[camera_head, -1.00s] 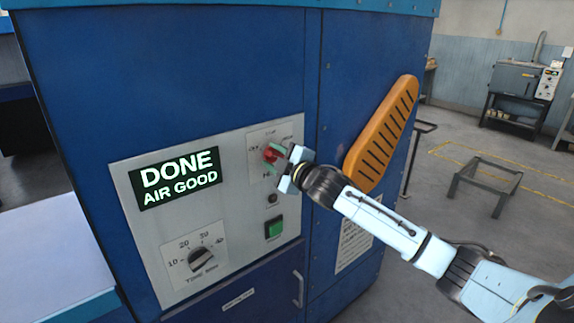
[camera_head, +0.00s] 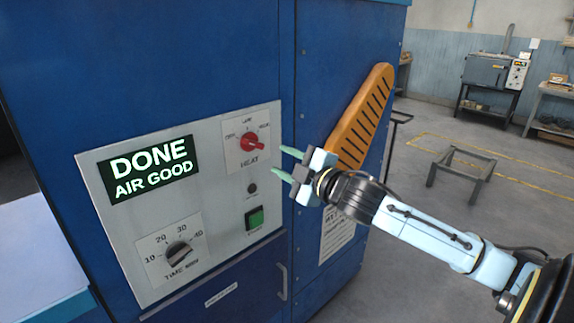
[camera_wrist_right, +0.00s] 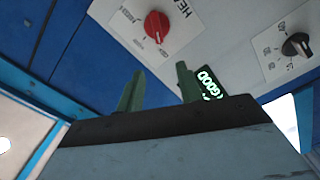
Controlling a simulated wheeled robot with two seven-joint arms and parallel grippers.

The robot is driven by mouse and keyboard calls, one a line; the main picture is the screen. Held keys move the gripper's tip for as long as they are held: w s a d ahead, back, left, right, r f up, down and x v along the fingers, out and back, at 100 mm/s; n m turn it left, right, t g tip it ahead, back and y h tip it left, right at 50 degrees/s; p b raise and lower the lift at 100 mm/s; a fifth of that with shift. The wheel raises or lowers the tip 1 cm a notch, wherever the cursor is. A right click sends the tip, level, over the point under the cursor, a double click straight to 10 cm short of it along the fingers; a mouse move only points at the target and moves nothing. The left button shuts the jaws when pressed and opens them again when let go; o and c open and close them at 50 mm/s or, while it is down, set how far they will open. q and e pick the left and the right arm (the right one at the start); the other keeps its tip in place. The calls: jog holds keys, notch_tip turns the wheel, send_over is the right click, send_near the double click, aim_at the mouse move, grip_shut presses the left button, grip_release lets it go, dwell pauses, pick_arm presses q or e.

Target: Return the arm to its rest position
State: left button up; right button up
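My right gripper (camera_head: 284,164) is open and empty, with its two green fingertips apart, just right of the control panel (camera_head: 215,225) and clear of it. The right wrist view shows both fingers (camera_wrist_right: 157,88) with nothing between them. The red heat knob (camera_head: 252,142) is on the panel, left of the gripper; it also shows in the right wrist view (camera_wrist_right: 157,26). The display (camera_head: 149,170) reads DONE, AIR GOOD. My left gripper is not in view.
The blue dryer cabinet (camera_head: 150,70) fills the left and middle. An orange slotted part (camera_head: 362,118) sticks out on its right side, behind my right gripper. A black time knob (camera_head: 179,254) and green button (camera_head: 254,218) are on the panel. A low metal stand (camera_head: 462,165) is on the floor at right.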

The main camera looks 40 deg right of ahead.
jog(key=shift+s, duration=0.1)
dwell(0.5)
jog(key=d+f+m+g+h+b, duration=0.2)
jog(key=d+f+m, duration=0.15)
jog(key=f, duration=0.95)
jog(key=d+f+m+g+h+b, duration=0.15)
jog(key=d+f, duration=0.25)
jog(key=f, duration=1)
jog(key=s+f+m+g+b, duration=0.15)
jog(key=s+f, duration=0.25)
jog(key=f, duration=0.4)
jog(key=s+a+f+m+g, duration=0.1)
jog(key=s+f+g, duration=0.15)
jog(key=f, duration=0.45)
jog(key=s+f+m+g+b, duration=0.1)
jog(key=s+f, duration=0.3)
jog(key=f, duration=0.4)
jog(key=s+a+f+g+b, duration=0.1)
jog(key=s+a+f+g, duration=0.1)
jog(key=s+a+f, duration=0.4)
jog(key=s+a+f+m+g+y+b, duration=0.1)
jog(key=s+a+f+g, duration=0.2)
jog(key=s+a+f, duration=0.4)
jog(key=s+a+f+m+g+y+b, duration=0.1)
jog(key=s+a+f, duration=0.5)
jog(key=s+f, duration=0.8)
jog(key=s+g+b, duration=0.1)
jog(key=s+g, duration=0.1)
jog(key=s, duration=0.6)
jog(key=shift+s+a+f, duration=0.4)
